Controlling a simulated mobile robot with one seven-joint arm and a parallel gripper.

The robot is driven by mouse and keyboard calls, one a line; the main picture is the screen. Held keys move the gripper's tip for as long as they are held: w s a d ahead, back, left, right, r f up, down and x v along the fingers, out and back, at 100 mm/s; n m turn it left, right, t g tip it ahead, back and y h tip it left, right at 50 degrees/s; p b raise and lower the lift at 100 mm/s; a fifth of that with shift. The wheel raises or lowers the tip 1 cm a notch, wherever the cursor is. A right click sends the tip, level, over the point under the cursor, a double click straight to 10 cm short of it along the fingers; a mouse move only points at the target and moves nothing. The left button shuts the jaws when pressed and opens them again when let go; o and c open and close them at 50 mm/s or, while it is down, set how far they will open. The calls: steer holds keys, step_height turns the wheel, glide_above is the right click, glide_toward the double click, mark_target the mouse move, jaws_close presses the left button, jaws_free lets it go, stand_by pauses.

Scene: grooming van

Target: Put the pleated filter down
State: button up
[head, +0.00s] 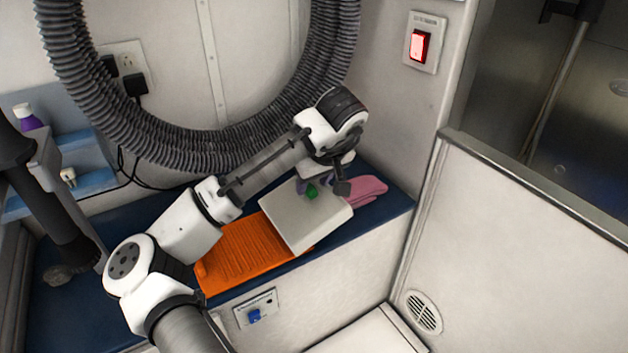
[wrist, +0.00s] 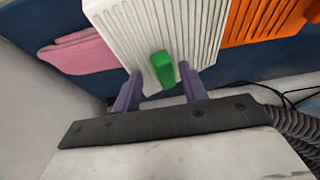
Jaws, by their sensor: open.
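The pleated filter (head: 308,226) is a pale, flat, ribbed panel with a green tab (head: 312,191). It lies on the blue bench top, against or partly over the right end of an orange ribbed tray (head: 245,255); I cannot tell which. In the wrist view the filter's ribs (wrist: 195,25) and the green tab (wrist: 162,70) show clearly. My gripper (wrist: 160,73) is open, its purple fingers on either side of the tab with gaps between. In the head view my gripper (head: 318,186) is at the filter's far end, partly hidden by my wrist.
A folded pink cloth (head: 366,191) lies right of the filter on the blue bench (head: 397,203). A ribbed grey hose (head: 215,150) loops along the wall behind my arm. A white partition (head: 520,250) stands at the right. Blue shelves (head: 90,180) are at the left.

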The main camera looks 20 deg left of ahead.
steer(key=shift+r, duration=0.4)
steer(key=p+v, duration=0.1)
steer(key=v, duration=1.1)
steer(key=shift+r, duration=0.15)
